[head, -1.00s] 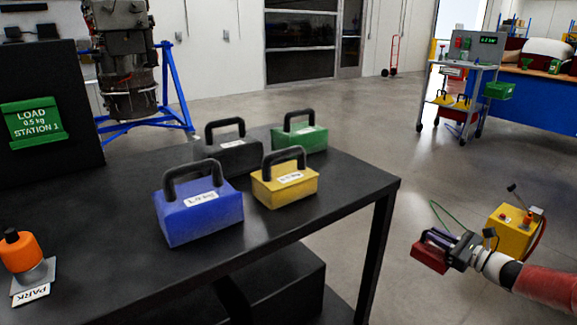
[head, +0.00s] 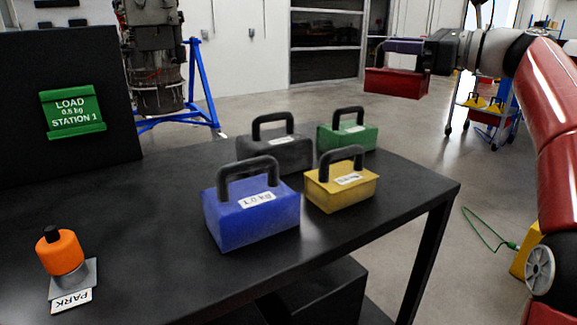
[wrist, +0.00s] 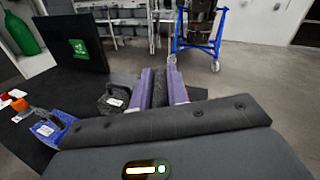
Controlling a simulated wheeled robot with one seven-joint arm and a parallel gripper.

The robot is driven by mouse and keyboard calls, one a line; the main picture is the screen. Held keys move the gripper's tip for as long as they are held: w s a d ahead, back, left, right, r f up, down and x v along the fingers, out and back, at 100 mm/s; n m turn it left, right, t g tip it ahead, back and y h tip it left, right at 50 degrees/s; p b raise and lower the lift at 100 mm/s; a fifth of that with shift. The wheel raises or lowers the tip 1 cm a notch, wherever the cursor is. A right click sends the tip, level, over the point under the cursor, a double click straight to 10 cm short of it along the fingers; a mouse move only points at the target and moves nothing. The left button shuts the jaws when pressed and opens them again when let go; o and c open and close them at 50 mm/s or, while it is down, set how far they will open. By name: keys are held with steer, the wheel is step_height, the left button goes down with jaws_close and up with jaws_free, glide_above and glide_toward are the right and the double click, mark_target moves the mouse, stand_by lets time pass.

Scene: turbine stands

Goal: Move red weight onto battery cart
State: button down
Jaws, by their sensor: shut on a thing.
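The red weight (head: 395,84) hangs level in the air in the head view, above and beyond the far right part of the black table. My gripper (head: 403,47) is shut on its handle from the right. In the wrist view the purple fingers of my gripper (wrist: 162,88) close around a dark handle; the red body is hidden there. A wheeled cart (head: 490,103) with small yellow items stands at the back right, partly hidden by my arm. I cannot tell whether it is the battery cart.
Blue (head: 250,220), yellow (head: 340,195), black (head: 290,155) and green (head: 358,138) weights stand on the black table (head: 150,215). An orange knob (head: 60,252) is at front left. A yellow box (head: 524,262) shows partly behind my arm.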

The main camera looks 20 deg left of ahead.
mark_target(388, 71)
steer(key=shift+g, duration=0.3)
steer(key=s+a+r, duration=0.2)
steer(key=shift+s+r, duration=0.35)
steer(key=shift+r, duration=0.05)
steer(key=shift+s+a+f+b, duration=0.15)
steer(key=shift+s+b, duration=0.05)
steer(key=shift+b, duration=0.1)
step_height(388, 71, down, 19)
steer(key=b, duration=0.8)
steer(key=shift+f+b, duration=0.1)
steer(key=shift+b, duration=0.3)
steer(key=c, duration=1.5)
jaws_free()
steer(key=shift+f, duration=0.1)
steer(key=shift+o, duration=0.7)
steer(key=shift+s+d, duration=0.1)
steer(key=shift+d, duration=0.25)
steer(key=p+v, duration=0.1)
steer(key=v, duration=1)
steer(key=shift+s+d, duration=0.1)
steer(key=shift+d, duration=0.1)
